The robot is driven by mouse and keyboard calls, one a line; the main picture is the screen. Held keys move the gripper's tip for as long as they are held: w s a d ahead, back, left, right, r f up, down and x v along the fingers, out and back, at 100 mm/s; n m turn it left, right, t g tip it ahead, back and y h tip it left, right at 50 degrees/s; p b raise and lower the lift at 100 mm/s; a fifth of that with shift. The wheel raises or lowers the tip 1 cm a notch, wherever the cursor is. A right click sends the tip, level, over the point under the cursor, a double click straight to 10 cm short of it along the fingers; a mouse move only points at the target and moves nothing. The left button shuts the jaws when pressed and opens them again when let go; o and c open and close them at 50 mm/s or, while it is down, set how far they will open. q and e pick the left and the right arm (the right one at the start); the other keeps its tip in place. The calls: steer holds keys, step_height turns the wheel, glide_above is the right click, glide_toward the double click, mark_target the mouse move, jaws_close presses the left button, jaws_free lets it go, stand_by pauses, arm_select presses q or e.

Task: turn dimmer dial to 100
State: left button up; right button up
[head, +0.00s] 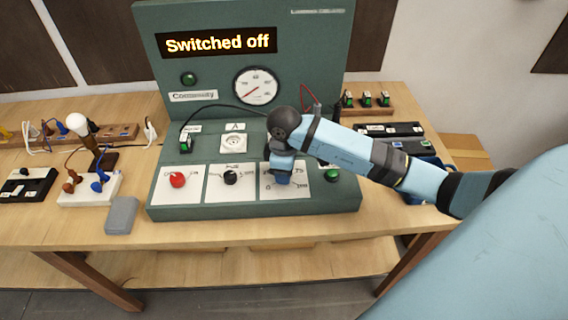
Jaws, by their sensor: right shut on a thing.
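The dimmer dial sits on the right white plate (296,192) of the green console (250,210). The plate's printed scale shows a 0 at lower left and a 75 at upper right. My right gripper (282,180) comes down over this plate and is shut on the dial. The console display (217,43) reads "Switched off". The round gauge (256,86) has a red needle pointing to the lower left. My left gripper is not in view.
A red knob (177,180) and a black knob (231,178) sit left of the dial. A green button (332,175) is close on its right. A bulb (78,124), a grey block (121,215) and wired parts lie on the table at left. Bare table lies in front.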

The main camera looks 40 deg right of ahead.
steer(key=shift+r+m+p, duration=0.1)
steer(key=shift+m+p, duration=0.3)
steer(key=shift+p, duration=0.1)
steer(key=o, duration=0.9)
